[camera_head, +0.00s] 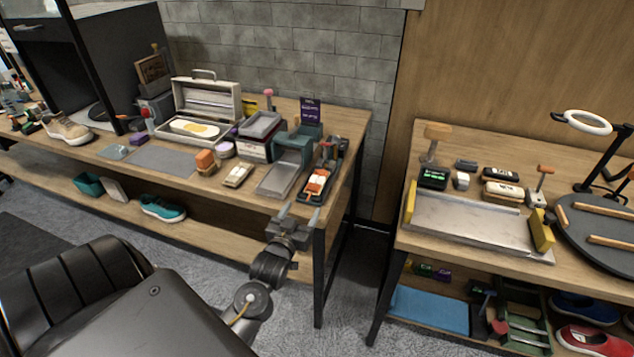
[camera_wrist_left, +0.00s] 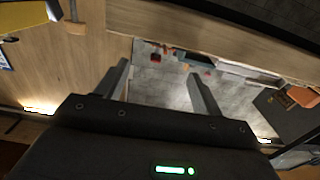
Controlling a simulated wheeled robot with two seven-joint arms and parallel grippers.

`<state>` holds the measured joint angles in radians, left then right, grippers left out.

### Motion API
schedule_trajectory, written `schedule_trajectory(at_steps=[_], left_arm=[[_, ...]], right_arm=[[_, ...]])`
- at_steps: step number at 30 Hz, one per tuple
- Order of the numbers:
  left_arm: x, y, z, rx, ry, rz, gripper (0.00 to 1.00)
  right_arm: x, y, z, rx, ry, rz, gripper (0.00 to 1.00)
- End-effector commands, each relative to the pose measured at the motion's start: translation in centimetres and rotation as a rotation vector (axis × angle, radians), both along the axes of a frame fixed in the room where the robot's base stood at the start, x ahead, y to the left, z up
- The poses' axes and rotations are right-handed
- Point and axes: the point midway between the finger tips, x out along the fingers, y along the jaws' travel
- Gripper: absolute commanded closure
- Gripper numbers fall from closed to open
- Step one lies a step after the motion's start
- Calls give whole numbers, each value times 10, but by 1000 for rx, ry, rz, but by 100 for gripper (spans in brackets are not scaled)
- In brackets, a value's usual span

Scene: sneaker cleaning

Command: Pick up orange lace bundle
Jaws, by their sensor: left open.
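A small orange and white item (camera_head: 316,184), which looks like the orange lace bundle, lies in a dark tray near the front right corner of the left workbench (camera_head: 343,132). Its details are too small to make out. My left gripper (camera_head: 299,215) is just in front of that corner, close to the tray and apart from the item. Its two fingers are spread and empty. They also show apart in the left wrist view (camera_wrist_left: 158,68), with small red and orange things beyond them that I cannot identify. My right gripper is not in view.
A grey metal tray (camera_head: 278,179) and a small pale brush (camera_head: 238,174) lie left of the item. An orange block (camera_head: 205,159) stands further left. A green-grey stand (camera_head: 293,146) is behind. A gap separates this bench from the right bench (camera_head: 470,137).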

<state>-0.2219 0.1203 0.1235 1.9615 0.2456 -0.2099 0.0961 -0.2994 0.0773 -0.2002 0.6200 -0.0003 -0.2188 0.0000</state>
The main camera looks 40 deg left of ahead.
Motion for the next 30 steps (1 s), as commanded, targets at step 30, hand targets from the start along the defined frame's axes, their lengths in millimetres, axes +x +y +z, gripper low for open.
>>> schedule_trajectory(at_steps=[30], left_arm=[[97, 40, -2, 0, 2, -1, 33]], right_arm=[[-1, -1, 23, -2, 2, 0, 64]])
